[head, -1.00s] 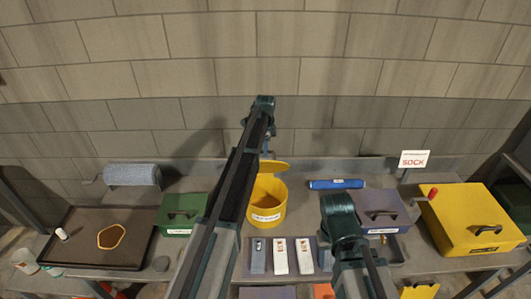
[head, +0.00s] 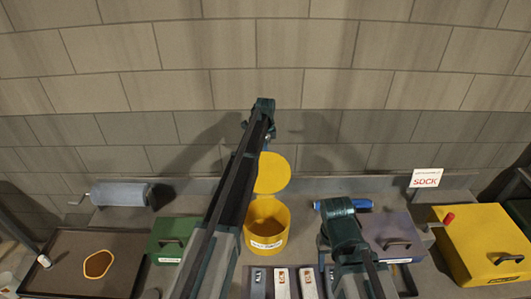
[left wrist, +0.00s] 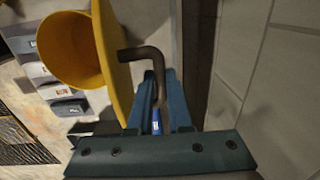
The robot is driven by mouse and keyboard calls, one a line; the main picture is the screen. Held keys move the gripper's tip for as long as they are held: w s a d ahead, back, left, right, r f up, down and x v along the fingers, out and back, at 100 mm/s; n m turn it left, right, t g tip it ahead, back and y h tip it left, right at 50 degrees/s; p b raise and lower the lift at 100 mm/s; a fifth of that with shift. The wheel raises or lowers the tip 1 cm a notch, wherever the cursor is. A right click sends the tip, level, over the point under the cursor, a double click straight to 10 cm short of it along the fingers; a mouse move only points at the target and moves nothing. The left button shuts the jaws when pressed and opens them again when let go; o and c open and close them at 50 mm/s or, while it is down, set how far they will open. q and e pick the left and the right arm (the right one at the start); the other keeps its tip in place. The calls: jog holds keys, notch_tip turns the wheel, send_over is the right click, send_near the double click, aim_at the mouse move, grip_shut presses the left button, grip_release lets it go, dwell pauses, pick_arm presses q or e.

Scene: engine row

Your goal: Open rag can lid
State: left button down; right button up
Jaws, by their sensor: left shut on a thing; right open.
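The yellow rag can (head: 266,228) stands at the middle of the bench with its mouth uncovered. Its round yellow lid (head: 272,172) stands steeply raised behind the mouth. In the left wrist view the lid (left wrist: 112,62) shows nearly edge-on beside the open can (left wrist: 68,50). A dark bent handle (left wrist: 148,56) sticks out from the lid. My left gripper (left wrist: 156,104) is shut on this handle; in the head view my left arm mostly hides it. My right gripper (head: 338,232) is open and empty right of the can, its fingers largely hidden.
A green box (head: 172,228) stands left of the can, a purple box (head: 390,228) to the right. A yellow box (head: 475,250) stands far right. The block wall (head: 200,90) rises behind the bench.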

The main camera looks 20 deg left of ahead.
pick_arm(q)
jog(key=shift+w+a+f, duration=0.1)
jog(key=shift+w+a, duration=0.05)
jog(key=shift+w, duration=0.25)
jog(key=c, duration=0.8)
grip_release()
jog(key=shift+c, duration=0.2)
jog(key=shift+s, duration=0.1)
jog(key=r+p, duration=0.3)
jog(key=r, duration=0.1)
jog(key=r+p, duration=0.3)
jog(key=p, duration=0.1)
jog(key=shift+s+r, duration=0.2)
jog(key=shift+r, duration=0.15)
jog(key=shift+f, duration=0.1)
